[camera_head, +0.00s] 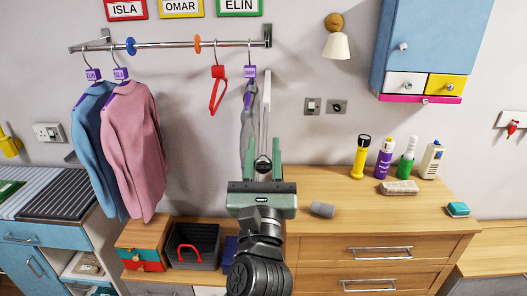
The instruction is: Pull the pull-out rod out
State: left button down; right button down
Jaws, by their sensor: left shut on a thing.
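The pull-out rod (263,128) appears as a thin, pale metal bar below a narrow white vertical strip (267,90) on the wall, beneath the right end of the hanging rail. My left gripper (263,163) comes up from the bottom middle, its greenish fingers shut around the near end of the rod. The fingers hide the exact grip, and I cannot tell how far the rod stands out. My right gripper is not in view.
A grey garment (248,125) hangs close left of my gripper, with a red hanger (218,90) beside it. Pink (132,150) and blue jackets hang farther left on the rail (175,44). A wooden dresser (335,230) lies below, holding a small grey cylinder (322,209) and several bottles.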

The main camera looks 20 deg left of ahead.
aim_at(263, 169)
pick_arm(q)
jog(key=c, duration=1.3)
grip_release()
jog(key=shift+o, duration=1)
jog(key=shift+s+d+f, duration=0.1)
jog(key=shift+s+f, duration=0.05)
jog(key=shift+s, duration=0.05)
jog(key=b+v, duration=0.3)
jog(key=v, duration=0.3)
jog(key=shift+s+f, duration=0.1)
jog(key=shift+s, duration=0.1)
jog(key=shift+s+d+f+b, duration=0.1)
jog(key=shift+s+d+b, duration=0.05)
jog(key=shift+s+b, duration=0.3)
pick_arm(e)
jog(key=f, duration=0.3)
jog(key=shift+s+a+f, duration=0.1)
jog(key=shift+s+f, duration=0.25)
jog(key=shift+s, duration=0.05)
